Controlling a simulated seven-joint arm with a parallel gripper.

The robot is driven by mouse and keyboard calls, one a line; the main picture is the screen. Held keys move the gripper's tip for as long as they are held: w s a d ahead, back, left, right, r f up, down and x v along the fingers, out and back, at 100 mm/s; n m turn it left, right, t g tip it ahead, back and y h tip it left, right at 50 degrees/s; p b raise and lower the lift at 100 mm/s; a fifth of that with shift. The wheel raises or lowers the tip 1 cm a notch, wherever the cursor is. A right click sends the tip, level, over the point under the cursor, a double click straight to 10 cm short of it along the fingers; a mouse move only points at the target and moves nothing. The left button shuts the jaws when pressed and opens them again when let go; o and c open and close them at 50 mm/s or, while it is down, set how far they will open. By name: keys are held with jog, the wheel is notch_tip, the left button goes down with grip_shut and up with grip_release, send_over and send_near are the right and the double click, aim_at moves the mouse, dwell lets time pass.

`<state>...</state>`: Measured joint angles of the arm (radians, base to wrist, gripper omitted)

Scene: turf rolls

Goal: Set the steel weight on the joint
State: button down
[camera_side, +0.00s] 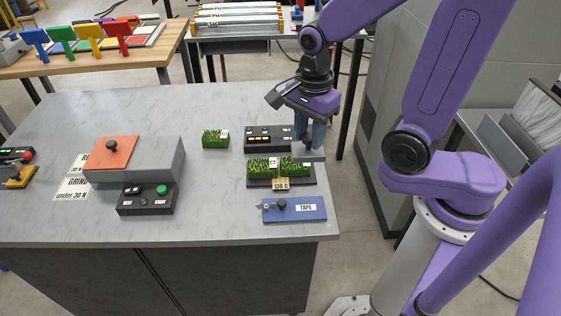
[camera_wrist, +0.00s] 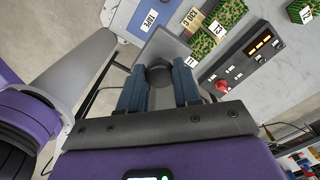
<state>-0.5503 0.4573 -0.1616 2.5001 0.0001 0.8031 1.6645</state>
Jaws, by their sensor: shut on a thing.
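The steel weight, a grey block (camera_side: 309,156) with a dark knob, is at the table's right edge, just behind the turf. In the wrist view its grey plate (camera_wrist: 163,45) shows beyond the knob. My gripper (camera_side: 313,140) is shut on the knob, with the blue fingers on either side of it; the fingers also show in the wrist view (camera_wrist: 160,85). I cannot tell whether the weight touches the table. Two green turf pieces, left (camera_side: 262,167) and right (camera_side: 295,165), lie side by side on a black base (camera_side: 257,184). The joint is between them.
A tan "130 C" tag (camera_side: 280,184) is at the base's front. A blue TAPE plate (camera_side: 295,209) lies in front. A black panel (camera_side: 262,133) and a third turf piece (camera_side: 215,139) are behind. A grey block with an orange plate (camera_side: 109,152) stands left.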

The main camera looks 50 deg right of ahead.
jog(key=s+d+r, duration=0.2)
jog(key=s+d, duration=0.1)
jog(key=d, duration=0.2)
jog(key=w+f, duration=0.3)
jog(key=w, duration=0.1)
jog(key=w+a+f, duration=0.1)
jog(key=w+f, duration=0.2)
jog(key=w, duration=0.2)
jog(key=w+f, duration=0.4)
jog(key=shift+w+a, duration=0.2)
jog(key=shift+a, duration=0.2)
jog(key=shift+w+f, duration=0.1)
jog(key=shift+f, duration=1.45)
jog(key=shift+f, duration=0.1)
jog(key=c, duration=0.8)
grip_release()
jog(key=shift+f, duration=0.1)
